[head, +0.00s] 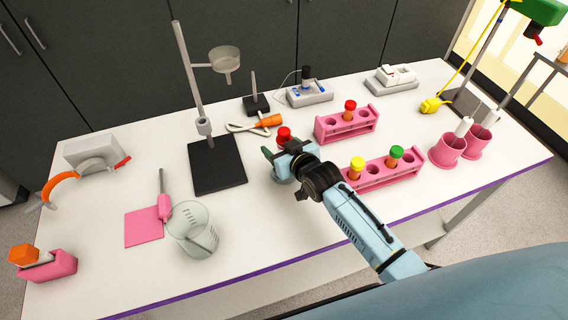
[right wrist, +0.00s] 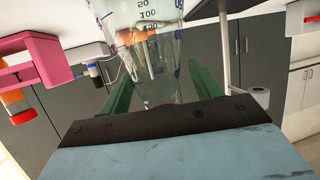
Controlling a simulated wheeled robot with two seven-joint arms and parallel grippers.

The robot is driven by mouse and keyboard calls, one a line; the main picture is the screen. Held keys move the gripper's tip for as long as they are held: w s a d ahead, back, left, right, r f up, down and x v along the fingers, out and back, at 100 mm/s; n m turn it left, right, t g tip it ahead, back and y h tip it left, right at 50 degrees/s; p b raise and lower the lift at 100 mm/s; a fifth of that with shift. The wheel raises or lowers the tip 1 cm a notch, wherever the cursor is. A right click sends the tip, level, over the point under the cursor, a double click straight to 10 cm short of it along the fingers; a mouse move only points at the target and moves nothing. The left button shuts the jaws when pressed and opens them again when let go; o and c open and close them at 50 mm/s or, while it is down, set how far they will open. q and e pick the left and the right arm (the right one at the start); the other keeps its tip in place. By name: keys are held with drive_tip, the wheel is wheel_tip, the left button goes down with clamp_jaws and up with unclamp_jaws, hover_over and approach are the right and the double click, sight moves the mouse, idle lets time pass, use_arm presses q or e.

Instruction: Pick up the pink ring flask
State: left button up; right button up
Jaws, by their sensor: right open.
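A clear glass vessel with volume markings (right wrist: 150,55) shows in the right wrist view, between and beyond the green fingers of my right gripper (right wrist: 158,88). I cannot make out a pink ring on it there. In the head view my right gripper (head: 281,160) is low over the middle of the table, at a red-topped thing (head: 284,133). The gripper and wrist hide most of what stands there. The right jaws are open, with a finger on each side of the glass; I cannot tell whether they touch it. My left gripper is not in view.
Pink racks with capped tubes stand behind (head: 346,123) and right (head: 385,172) of my right gripper. A black-based stand (head: 217,165) and a glass beaker (head: 193,230) stand left. Pink cups (head: 447,149) are at the right. The front middle of the white table is clear.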

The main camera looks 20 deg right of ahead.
drive_tip(key=shift+c, duration=0.2)
clamp_jaws()
drive_tip(key=shift+r, duration=0.25)
idle(0.3)
